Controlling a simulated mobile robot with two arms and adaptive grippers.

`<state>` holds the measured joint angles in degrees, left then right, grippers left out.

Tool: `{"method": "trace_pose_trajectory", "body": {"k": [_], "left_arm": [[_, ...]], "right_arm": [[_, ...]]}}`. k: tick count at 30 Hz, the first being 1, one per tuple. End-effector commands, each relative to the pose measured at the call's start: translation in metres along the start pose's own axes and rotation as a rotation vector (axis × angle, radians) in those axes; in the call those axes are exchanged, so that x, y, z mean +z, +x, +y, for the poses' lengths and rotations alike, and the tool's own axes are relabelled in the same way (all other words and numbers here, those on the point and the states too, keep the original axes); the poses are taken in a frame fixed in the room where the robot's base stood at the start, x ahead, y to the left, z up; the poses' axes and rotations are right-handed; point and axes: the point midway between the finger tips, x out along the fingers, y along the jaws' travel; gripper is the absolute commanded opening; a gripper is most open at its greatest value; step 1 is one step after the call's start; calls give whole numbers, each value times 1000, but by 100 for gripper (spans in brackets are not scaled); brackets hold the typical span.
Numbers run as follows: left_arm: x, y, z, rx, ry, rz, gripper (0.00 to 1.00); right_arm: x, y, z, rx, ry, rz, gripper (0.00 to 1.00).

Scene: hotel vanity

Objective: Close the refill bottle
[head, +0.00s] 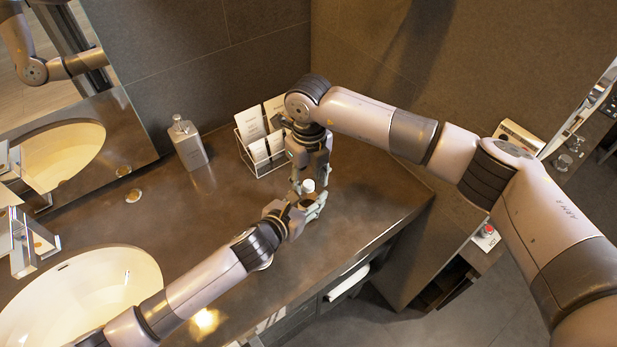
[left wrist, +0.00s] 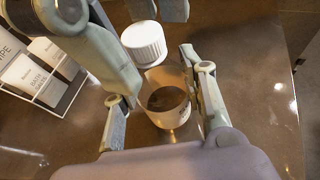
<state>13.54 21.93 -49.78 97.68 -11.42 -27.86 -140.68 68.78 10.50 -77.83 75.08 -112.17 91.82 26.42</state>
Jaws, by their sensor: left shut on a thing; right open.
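The refill bottle (left wrist: 166,103) is a small clear body with dark brown contents, standing upright at the vanity. Its white ribbed cap (left wrist: 143,42) is at its top in the left wrist view; I cannot tell whether it is seated. The cap (head: 308,186) also shows in the head view, where the bottle body is mostly hidden by the grippers. My left gripper (head: 307,207) is shut on the bottle body from the side. My right gripper (head: 309,181) points down from above, open, its fingers close around or just above the cap.
A wire rack (head: 240,151) with white amenity packets stands behind the grippers. A grey soap dispenser (head: 188,146) is farther left. A sink basin (head: 95,290) lies at the lower left. The counter's front edge is right of the bottle; the counter between dispenser and basin is mostly free.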

Motion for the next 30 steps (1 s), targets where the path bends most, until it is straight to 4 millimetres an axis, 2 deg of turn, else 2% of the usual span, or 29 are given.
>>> {"method": "trace_pose_trajectory", "body": {"k": [4, 7, 15, 21, 25, 30], "left_arm": [[-1, 0, 0, 0, -1, 2, 0], [-1, 0, 0, 0, -1, 2, 0], [-1, 0, 0, 0, 0, 2, 0], [-1, 0, 0, 0, 0, 2, 0], [-1, 0, 0, 0, 0, 2, 0], [-1, 0, 0, 0, 0, 2, 0]], "right_arm": [[0, -4, 0, 0, 0, -1, 43], [1, -15, 0, -1, 0, -2, 43], [1, -72, 0, -1, -1, -3, 43], [1, -106, 0, -1, 0, -3, 43], [0, -117, 0, -1, 0, 0, 43], [0, -120, 0, 0, 0, 0, 43]]}}
